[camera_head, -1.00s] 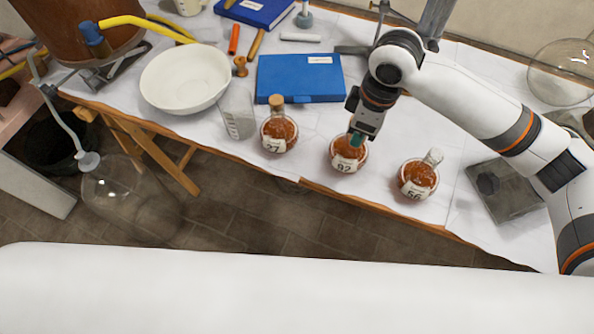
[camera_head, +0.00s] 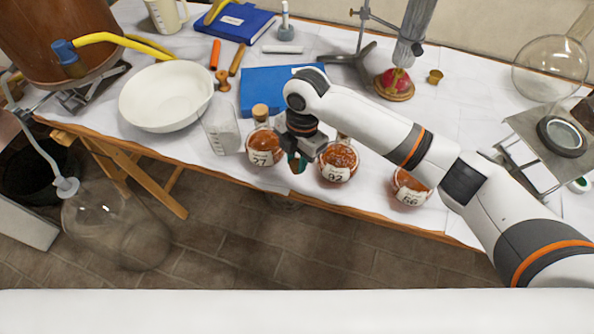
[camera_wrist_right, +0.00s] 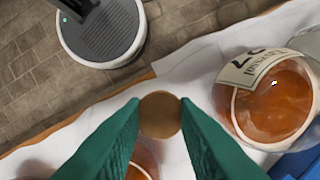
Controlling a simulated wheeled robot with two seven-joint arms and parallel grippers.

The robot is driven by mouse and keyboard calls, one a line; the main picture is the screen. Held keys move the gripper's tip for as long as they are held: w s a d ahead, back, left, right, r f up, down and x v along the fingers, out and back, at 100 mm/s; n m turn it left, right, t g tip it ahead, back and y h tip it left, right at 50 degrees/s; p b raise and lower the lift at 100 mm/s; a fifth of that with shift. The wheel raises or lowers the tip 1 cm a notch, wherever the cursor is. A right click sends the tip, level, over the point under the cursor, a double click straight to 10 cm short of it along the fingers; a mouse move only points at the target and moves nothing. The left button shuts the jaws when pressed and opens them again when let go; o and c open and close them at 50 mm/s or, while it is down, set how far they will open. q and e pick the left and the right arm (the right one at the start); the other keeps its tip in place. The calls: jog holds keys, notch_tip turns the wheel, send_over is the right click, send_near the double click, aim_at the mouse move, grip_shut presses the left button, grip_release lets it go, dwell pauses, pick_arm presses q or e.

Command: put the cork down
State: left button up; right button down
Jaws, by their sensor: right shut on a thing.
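My right gripper (camera_head: 297,162) is shut on a small round brown cork (camera_wrist_right: 160,114), held between the green fingertips in the wrist view. In the head view the gripper points down between flask 27 (camera_head: 264,148) and flask 92 (camera_head: 338,161), near the table's front edge; the cork cannot be made out there. Flask 27 holds amber liquid and has its own cork (camera_head: 260,112); it also shows at the right of the wrist view (camera_wrist_right: 268,98). Flask 92's neck is partly hidden by my arm. My left gripper is not in view.
Flask 56 (camera_head: 410,188) stands farther right, partly hidden by my arm. A beaker (camera_head: 221,132), white bowl (camera_head: 166,96) and blue book (camera_head: 262,88) are to the left and behind. Another cork (camera_head: 435,76) lies at the back. The table's front edge (camera_head: 365,208) is close.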

jog(key=shift+f, duration=2.45)
jog(key=shift+f, duration=0.1)
jog(key=c, duration=1.1)
grip_release()
jog(key=shift+c, duration=0.2)
jog(key=r, duration=0.8)
jog(key=w+d+r, duration=0.1)
jog(key=r, duration=0.3)
jog(key=shift+r, duration=0.1)
